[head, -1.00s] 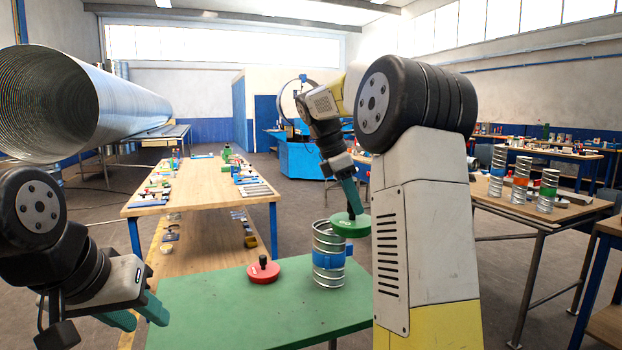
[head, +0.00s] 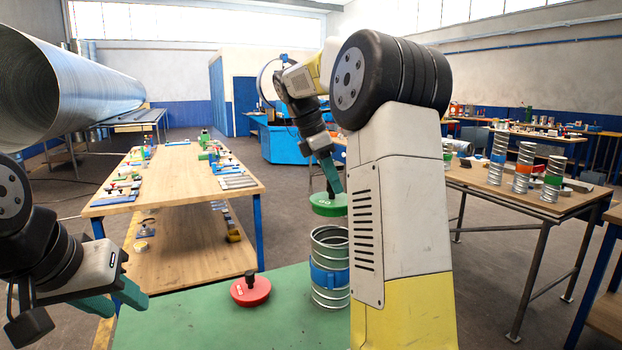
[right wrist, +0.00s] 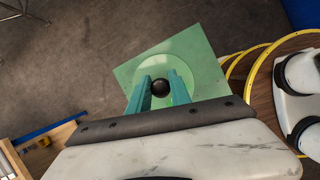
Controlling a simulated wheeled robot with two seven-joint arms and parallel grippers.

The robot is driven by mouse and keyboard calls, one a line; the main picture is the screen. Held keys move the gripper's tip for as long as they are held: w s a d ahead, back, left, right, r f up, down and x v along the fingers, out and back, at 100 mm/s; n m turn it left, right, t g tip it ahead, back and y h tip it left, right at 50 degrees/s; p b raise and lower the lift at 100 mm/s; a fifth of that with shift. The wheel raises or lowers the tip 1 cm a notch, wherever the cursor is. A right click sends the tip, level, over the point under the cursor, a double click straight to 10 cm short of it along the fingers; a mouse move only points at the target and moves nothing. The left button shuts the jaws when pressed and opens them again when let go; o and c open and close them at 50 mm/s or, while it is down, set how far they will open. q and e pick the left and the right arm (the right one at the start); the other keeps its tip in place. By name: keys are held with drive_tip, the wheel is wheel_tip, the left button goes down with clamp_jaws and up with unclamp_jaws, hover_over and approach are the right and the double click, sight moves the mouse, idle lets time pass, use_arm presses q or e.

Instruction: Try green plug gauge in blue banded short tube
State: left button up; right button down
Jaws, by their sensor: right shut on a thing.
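The green plug gauge (head: 328,206), a flat disc with a black knob (right wrist: 160,88), is held by my right gripper (head: 334,185). My right gripper (right wrist: 160,90) is shut on the knob, with a finger on each side. The blue banded short tube (head: 329,278) stands upright on the green bench top (head: 200,310). The gauge hangs just above the tube's open top, with a small gap visible. In the right wrist view the disc hides the tube. My left gripper (head: 115,300) is empty, with its fingers apart, at the lower left.
A red plug gauge (head: 250,289) lies on the green top, left of the tube. Several taller banded tubes (head: 523,168) stand on a table at the right. A wooden bench (head: 175,185) with small parts is behind. The front left of the green top is clear.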

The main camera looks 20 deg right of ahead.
sight(331, 198)
drive_tip(key=shift+d, duration=0.15)
drive_tip(key=shift+f, duration=3.25)
drive_tip(key=shift+f, duration=1.35)
idle(0.8)
drive_tip(key=c, duration=1.1)
unclamp_jaws()
drive_tip(key=shift+s, duration=0.1)
drive_tip(key=shift+v, duration=3.9)
